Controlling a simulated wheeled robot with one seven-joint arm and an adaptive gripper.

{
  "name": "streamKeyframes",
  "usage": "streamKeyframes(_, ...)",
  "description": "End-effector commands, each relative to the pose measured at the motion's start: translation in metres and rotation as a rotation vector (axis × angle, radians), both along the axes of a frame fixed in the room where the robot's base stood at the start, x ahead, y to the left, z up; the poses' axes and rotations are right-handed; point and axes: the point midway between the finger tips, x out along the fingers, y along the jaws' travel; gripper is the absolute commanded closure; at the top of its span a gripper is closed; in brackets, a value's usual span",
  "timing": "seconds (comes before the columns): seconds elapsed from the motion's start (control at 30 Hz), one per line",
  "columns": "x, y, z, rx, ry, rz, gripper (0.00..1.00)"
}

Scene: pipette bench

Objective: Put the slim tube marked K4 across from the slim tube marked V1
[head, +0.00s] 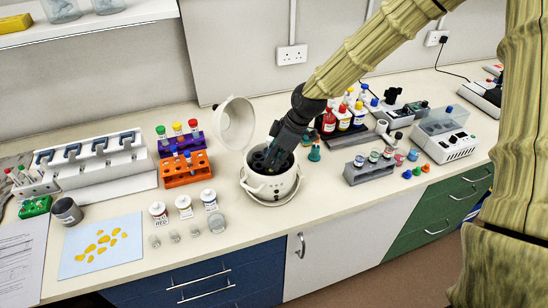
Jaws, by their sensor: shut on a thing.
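My gripper (271,159) points down into the open bowl of a small white centrifuge (269,190) with a dark rotor (258,158). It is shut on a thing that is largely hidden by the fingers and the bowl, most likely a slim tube. No marks K4 or V1 can be read in this view. The gripper hides much of the rotor, so I cannot tell which of its holes are filled. The round white lid (236,122) of the centrifuge stands open behind it to the left.
An orange rack (186,172) and a purple rack with capped tubes (178,140) stand to the left. White jars (184,206) stand in front of them. A grey block with vials (368,170) and coloured bottles (343,122) stand to the right. The front bench strip near the centrifuge is clear.

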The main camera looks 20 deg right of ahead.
Motion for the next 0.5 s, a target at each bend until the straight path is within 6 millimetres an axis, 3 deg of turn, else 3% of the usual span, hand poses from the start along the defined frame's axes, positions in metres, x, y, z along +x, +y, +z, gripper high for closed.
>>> streamKeyframes(0.5, 0.0, 0.0, -0.012, 0.0, -0.001, 0.0, 0.98)
